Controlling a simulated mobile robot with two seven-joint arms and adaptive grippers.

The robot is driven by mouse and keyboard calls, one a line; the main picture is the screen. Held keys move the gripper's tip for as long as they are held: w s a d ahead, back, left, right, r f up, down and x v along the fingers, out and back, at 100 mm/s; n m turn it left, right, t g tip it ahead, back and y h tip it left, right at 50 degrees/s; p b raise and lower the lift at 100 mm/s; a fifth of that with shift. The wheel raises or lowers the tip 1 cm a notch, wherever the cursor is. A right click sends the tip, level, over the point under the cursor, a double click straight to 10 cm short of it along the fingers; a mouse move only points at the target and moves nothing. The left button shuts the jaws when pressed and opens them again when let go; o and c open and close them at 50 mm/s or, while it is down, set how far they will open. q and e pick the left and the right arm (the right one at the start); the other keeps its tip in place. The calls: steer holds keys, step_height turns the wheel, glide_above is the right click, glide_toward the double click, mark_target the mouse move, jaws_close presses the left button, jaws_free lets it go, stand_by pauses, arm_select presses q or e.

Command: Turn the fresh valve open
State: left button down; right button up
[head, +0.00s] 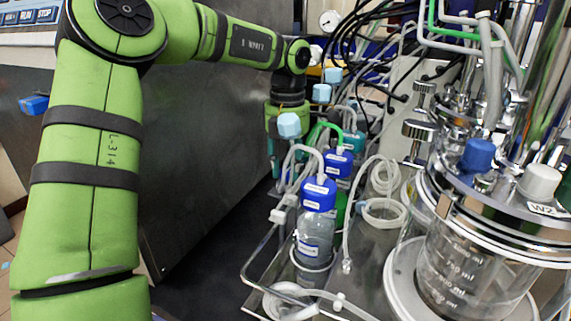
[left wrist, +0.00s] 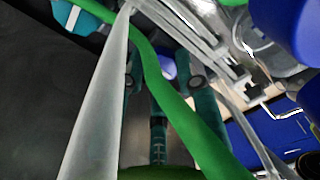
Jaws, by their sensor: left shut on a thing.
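My left gripper (head: 273,160) reaches down behind the row of bottles, beside a light-blue cap and tubing. Its teal fingers also show in the left wrist view (left wrist: 165,85), partly covered by a green tube and a pale tube. It is shut on what seems to be the fresh valve. The valve itself is hidden in the head view, and I cannot make out its handle position. A blue piece (left wrist: 167,68) shows between the fingers in the wrist view; I cannot tell what it belongs to. My right gripper is not in view.
A blue-capped bottle (head: 315,225) stands in a wire holder, with more bottles behind it. A glass bioreactor (head: 465,265) with a metal lid stands at the right. Loose white tubing (head: 384,212) lies between them. A dark panel (head: 205,150) bounds the left.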

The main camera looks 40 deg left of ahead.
mark_target(290, 170)
arm_select(q)
steer(key=c, duration=1.2)
jaws_free()
steer(key=shift+w, duration=0.15)
steer(key=shift+o, duration=1.3)
steer(key=shift+w+d, duration=0.1)
steer(key=shift+w, duration=0.15)
steer(key=shift+r, duration=0.5)
step_height(290, 170, up, 11)
